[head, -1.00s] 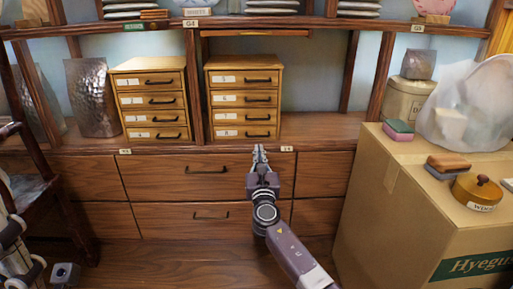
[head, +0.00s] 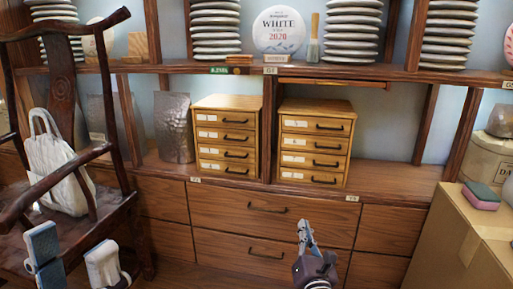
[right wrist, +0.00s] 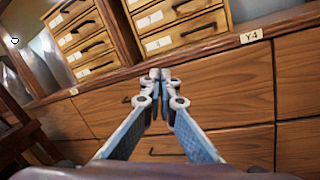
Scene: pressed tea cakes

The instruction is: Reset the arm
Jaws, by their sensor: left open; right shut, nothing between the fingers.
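My right gripper (head: 304,228) is at the bottom centre of the head view, in front of the wooden drawers. It is shut with nothing in it. In the right wrist view its fingertips (right wrist: 160,76) meet, with the drawer fronts behind them. My left gripper (head: 72,252) is at the bottom left of the head view, its two fingers wide apart and empty. It is in front of the dark wooden chair (head: 118,215). Most of both arms is out of view.
Two small drawer cabinets (head: 228,103) (head: 318,105) stand on the ledge above large wooden drawers (head: 265,210). Stacked plates and a round white plate (head: 279,31) are on the upper shelf. A white bag (head: 55,165) is on the chair. A cardboard box (head: 450,245) stands right.

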